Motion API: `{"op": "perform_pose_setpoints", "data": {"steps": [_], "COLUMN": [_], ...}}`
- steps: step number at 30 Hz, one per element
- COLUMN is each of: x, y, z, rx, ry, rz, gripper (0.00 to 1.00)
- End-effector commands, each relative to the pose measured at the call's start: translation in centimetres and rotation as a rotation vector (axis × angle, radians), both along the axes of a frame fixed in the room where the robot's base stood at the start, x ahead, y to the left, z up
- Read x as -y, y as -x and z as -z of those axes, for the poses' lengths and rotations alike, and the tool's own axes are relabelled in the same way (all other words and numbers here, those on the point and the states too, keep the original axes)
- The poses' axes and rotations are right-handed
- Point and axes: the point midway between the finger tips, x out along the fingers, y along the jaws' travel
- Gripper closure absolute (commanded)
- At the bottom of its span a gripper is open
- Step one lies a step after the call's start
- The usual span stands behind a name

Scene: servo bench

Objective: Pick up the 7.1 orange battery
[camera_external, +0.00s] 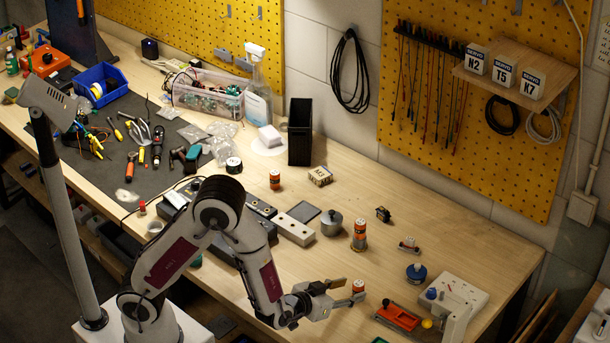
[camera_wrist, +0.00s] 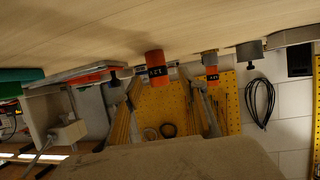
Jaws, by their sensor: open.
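An orange battery (camera_external: 358,287) with a dark lower band stands beside my gripper's fingertips in the external view, its lower part hidden by a finger. In the wrist view, which shows the bench upside down, the orange battery (camera_wrist: 156,66) appears between the fingers, apart from both. Its dark label seems to read 7.1 upside down. My gripper (camera_external: 340,293) is open and empty at the bench's front; its two fingers also show in the wrist view (camera_wrist: 166,95). A second orange battery (camera_external: 360,229) stands farther back; it shows near the right finger in the wrist view (camera_wrist: 211,72).
A third orange battery (camera_external: 274,177) stands farther back left. A grey round weight (camera_external: 331,223) is left of the second battery. An orange-red tool (camera_external: 397,317), a blue-topped knob (camera_external: 416,272) and a white panel box (camera_external: 455,297) lie right of my gripper. Bench between them is bare.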

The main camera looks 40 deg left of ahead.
Motion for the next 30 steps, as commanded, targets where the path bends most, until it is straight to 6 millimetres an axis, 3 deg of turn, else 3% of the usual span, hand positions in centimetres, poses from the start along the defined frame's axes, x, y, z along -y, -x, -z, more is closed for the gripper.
{"op": "perform_pose_setpoints", "data": {"steps": [12,28,29,30], "x": [0.7,0.8,0.8,0.8], "y": [-3.7,-3.8,-3.8,-3.8], "z": [1.3,1.4,1.4,1.4], "rx": [0.0,0.0,0.0,0.0], "ry": [0.0,-0.001,-0.001,-0.001], "rz": [-0.001,0.0,0.0,0.0], "gripper": [0.58,0.58,0.6,0.71]}}
